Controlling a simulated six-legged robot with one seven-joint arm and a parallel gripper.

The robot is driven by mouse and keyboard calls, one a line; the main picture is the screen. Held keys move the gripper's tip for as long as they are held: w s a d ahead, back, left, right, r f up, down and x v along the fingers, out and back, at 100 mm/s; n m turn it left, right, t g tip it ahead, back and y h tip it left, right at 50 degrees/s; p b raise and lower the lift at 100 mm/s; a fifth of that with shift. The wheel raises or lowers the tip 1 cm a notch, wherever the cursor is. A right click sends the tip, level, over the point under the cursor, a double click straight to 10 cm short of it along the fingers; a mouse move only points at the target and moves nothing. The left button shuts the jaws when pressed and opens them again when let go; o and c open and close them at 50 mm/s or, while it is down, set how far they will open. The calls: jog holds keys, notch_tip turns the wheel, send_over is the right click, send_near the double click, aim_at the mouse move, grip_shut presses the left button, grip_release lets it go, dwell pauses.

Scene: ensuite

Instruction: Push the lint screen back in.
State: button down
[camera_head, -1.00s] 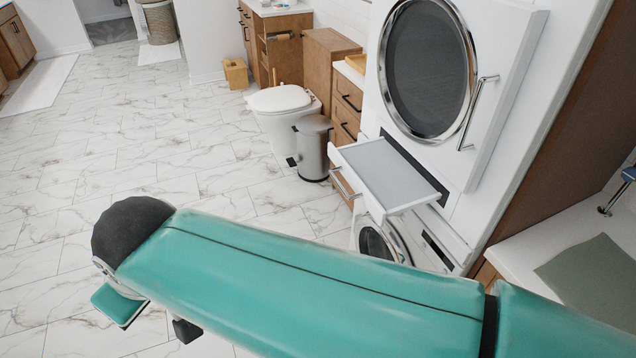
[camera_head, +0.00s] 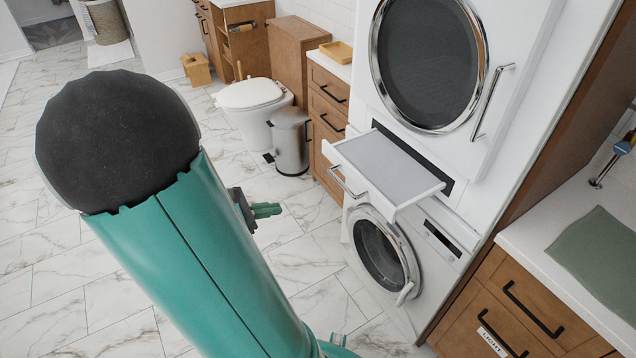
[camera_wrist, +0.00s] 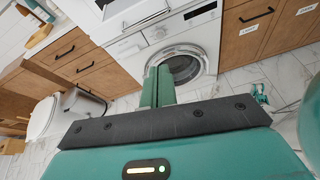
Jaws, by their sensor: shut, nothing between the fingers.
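The lint screen (camera_head: 385,165) is a flat grey panel in a white drawer-like frame with a bar handle. It sticks out from the slot between the upper dryer (camera_head: 430,80) and the lower washer (camera_head: 385,255). In the wrist view the lint screen's front (camera_wrist: 122,12) shows at the top edge, partly cut off. My gripper (camera_head: 272,210) is to the left of the lint screen in the head view, apart from it. In the wrist view my gripper's green fingers (camera_wrist: 158,84) are together and empty, in front of the washer door.
A pedal bin (camera_head: 290,142) and a toilet (camera_head: 250,105) stand left of the machines. Wooden drawers (camera_head: 328,118) adjoin them on the left. A counter with a green cloth (camera_head: 600,255) is on the right. The tiled floor in front is clear.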

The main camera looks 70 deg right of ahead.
aim_at(393, 162)
jog(key=s+d+f, duration=0.1)
jog(key=s+d, duration=0.2)
jog(key=d, duration=0.1)
jog(key=s+d+f+n+h, duration=0.1)
jog(key=s+d, duration=0.3)
jog(key=d, duration=0.1)
jog(key=s+d+f+n+g, duration=0.1)
jog(key=s+d, duration=0.2)
jog(key=d, duration=0.1)
jog(key=shift+s+d+f+h, duration=0.15)
jog(key=shift+s+d+h, duration=0.15)
jog(key=shift+d, duration=0.1)
jog(key=r+x, duration=0.1)
jog(key=x, duration=0.5)
jog(key=r+x, duration=0.1)
jog(key=x, duration=0.5)
jog(key=r+x, duration=0.1)
jog(key=x, duration=0.5)
jog(key=shift+s+d+r, duration=0.25)
jog(key=shift+s+r, duration=0.05)
jog(key=shift+s, duration=0.05)
jog(key=shift+s+d+r, duration=0.15)
jog(key=shift+d, duration=0.05)
jog(key=shift+s+r, duration=0.1)
